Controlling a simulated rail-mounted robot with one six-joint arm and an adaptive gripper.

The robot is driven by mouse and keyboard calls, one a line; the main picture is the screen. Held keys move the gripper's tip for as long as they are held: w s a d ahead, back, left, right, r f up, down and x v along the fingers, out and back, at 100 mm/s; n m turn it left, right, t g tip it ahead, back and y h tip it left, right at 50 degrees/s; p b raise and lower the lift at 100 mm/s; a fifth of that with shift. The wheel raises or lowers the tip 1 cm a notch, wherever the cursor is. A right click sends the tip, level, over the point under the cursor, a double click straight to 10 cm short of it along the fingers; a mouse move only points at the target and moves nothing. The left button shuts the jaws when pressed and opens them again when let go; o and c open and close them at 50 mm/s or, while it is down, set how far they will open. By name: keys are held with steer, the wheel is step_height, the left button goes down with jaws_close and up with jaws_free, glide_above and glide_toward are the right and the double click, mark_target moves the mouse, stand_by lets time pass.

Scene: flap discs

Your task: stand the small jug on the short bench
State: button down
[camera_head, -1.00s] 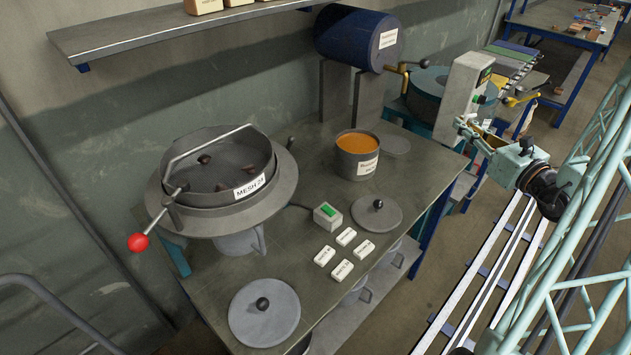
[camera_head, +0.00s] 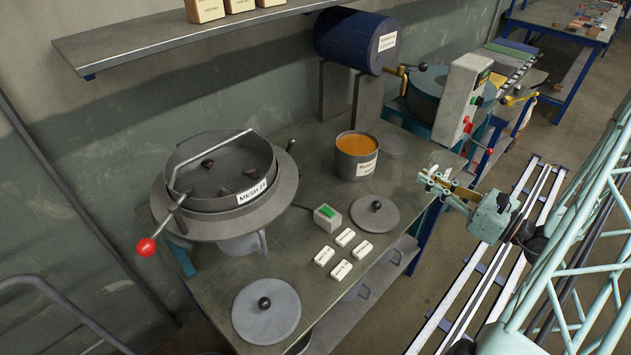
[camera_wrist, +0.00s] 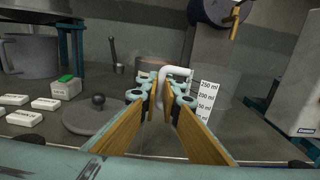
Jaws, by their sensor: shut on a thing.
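My gripper (camera_head: 428,180) is above the right edge of the bench with the sieve. In the wrist view my gripper (camera_wrist: 162,98) is shut on the pale curved handle of a small clear jug (camera_wrist: 207,100). The jug has a white scale with ml marks and looks upright; its clear body is hard to make out. In the head view the jug is too faint to tell apart. The bench (camera_head: 200,285) has a grey top; I cannot tell whether it is the short bench. I cannot tell whether the jug touches a surface.
An orange-filled pot (camera_head: 357,157) stands left of my gripper. A round lid (camera_head: 375,214), a green-button box (camera_head: 327,217) and white labelled blocks (camera_head: 341,270) lie nearer. The sieve (camera_head: 225,180) fills the bench's left. A grey control box (camera_head: 462,100) stands behind my gripper.

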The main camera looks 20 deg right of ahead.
steer(key=shift+s+a+f, duration=0.1)
steer(key=shift+s+a, duration=0.3)
steer(key=shift+a, duration=0.2)
steer(key=w+d, duration=0.2)
steer(key=w, duration=0.2)
steer(key=w+d+f+b, duration=0.1)
steer(key=w+d, duration=0.2)
steer(key=w, duration=0.1)
steer(key=w+d, duration=0.2)
steer(key=w, duration=0.3)
steer(key=shift+d+f, duration=0.25)
steer(key=shift+d, duration=0.1)
steer(key=shift+w+d+b, duration=0.1)
steer(key=shift+w+b, duration=0.1)
steer(key=shift+b, duration=0.1)
steer(key=shift+w+d+f, duration=0.15)
steer(key=shift+w, duration=0.1)
steer(key=shift+f+b, duration=0.5)
steer(key=shift+f, duration=1.15)
steer(key=shift+f, duration=0.1)
steer(key=c, duration=2.9)
jaws_free()
